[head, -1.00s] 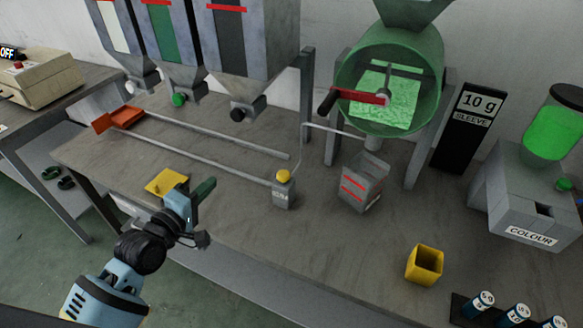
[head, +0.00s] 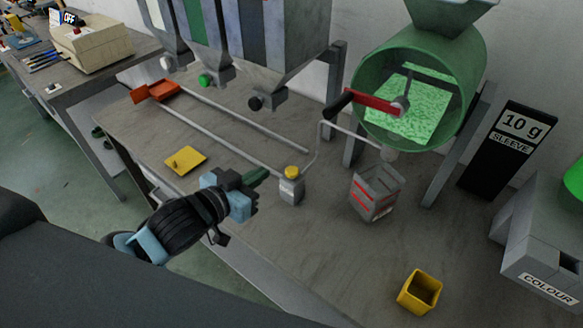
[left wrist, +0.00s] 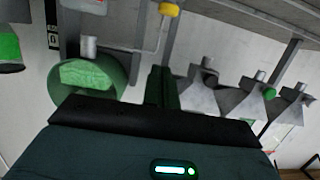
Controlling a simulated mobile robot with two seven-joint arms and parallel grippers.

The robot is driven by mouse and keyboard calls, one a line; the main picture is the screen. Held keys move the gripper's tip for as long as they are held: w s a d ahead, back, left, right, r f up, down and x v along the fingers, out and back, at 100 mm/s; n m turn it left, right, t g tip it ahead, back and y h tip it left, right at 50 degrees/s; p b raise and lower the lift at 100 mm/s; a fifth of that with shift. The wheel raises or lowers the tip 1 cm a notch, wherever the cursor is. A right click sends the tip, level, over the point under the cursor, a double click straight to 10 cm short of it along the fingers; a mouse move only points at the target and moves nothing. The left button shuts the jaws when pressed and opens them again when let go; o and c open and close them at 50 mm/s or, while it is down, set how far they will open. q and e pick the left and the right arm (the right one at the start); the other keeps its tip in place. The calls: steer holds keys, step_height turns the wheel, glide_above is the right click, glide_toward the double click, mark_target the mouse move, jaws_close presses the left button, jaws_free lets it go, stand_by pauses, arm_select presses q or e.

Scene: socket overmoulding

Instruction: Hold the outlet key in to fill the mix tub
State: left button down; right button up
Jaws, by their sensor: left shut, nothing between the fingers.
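The outlet key looks to be the yellow cap (head: 292,172) on a small grey post, joined by a thin bent pipe to the mixer. The mix tub (head: 372,196), a grey square tub with red level lines, stands under the mixer spout. I cannot see what is inside it. My left gripper (head: 262,174) is shut and empty, its dark green fingertips just left of the yellow cap and apart from it. In the left wrist view the shut fingers (left wrist: 161,88) point up, with the yellow cap (left wrist: 168,9) at the top edge. My right gripper is out of view.
The green mixer drum (head: 465,60) holds pale green granules and has a red crank arm (head: 375,101). Two rails run to an orange tray (head: 160,92). A yellow plate (head: 185,159) and a yellow cup (head: 420,290) lie on clear bench areas.

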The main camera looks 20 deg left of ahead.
arm_select(q)
steer(key=shift+a, duration=0.1)
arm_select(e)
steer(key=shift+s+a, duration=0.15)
arm_select(q)
glide_above(292, 172)
steer(key=s+a, duration=0.1)
steer(key=s, duration=0.1)
steer(key=shift+w+f, duration=0.25)
steer(key=shift+f, duration=0.95)
step_height(292, 172, down, 3)
steer(key=shift+r, duration=0.2)
steer(key=shift+f, duration=0.75)
